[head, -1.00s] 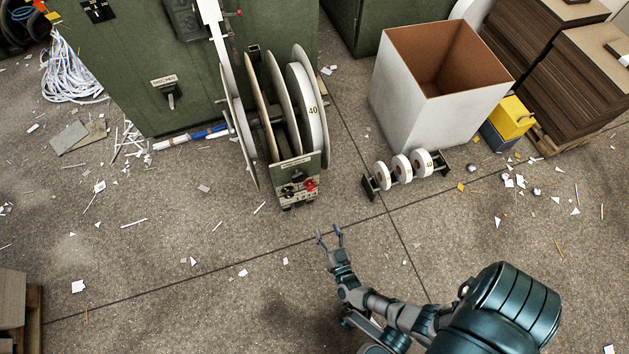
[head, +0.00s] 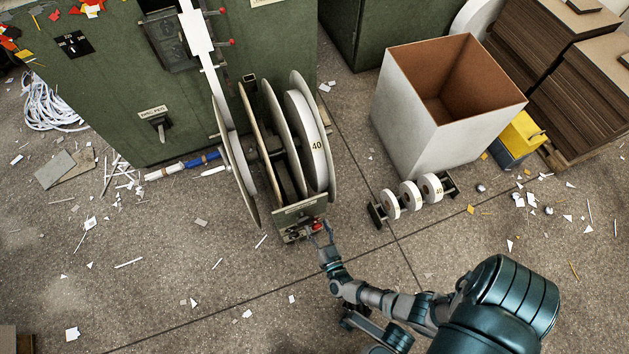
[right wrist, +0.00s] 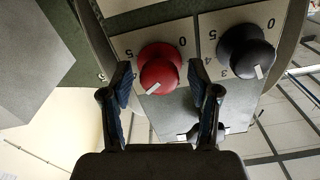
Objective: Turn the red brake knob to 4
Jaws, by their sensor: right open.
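The red brake knob (right wrist: 160,70) sits on a pale dial plate on the feeder's front panel. Its white mark points to the lower left in the right wrist view, on the side of the 4; the exact number is unclear. The 5 and 0 are readable above it. In the head view the red knob (head: 317,227) is partly hidden by my right gripper (head: 325,235). That gripper (right wrist: 161,78) is open, one finger on each side of the knob; I cannot tell whether they touch it. My left gripper is out of view.
A black knob (right wrist: 245,50) with a similar dial is close to the right of the red one. Large reels (head: 302,140) stand above the panel. A small rack of rolls (head: 411,195) and a white bin (head: 422,132) stand to the right. Paper scraps litter the floor.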

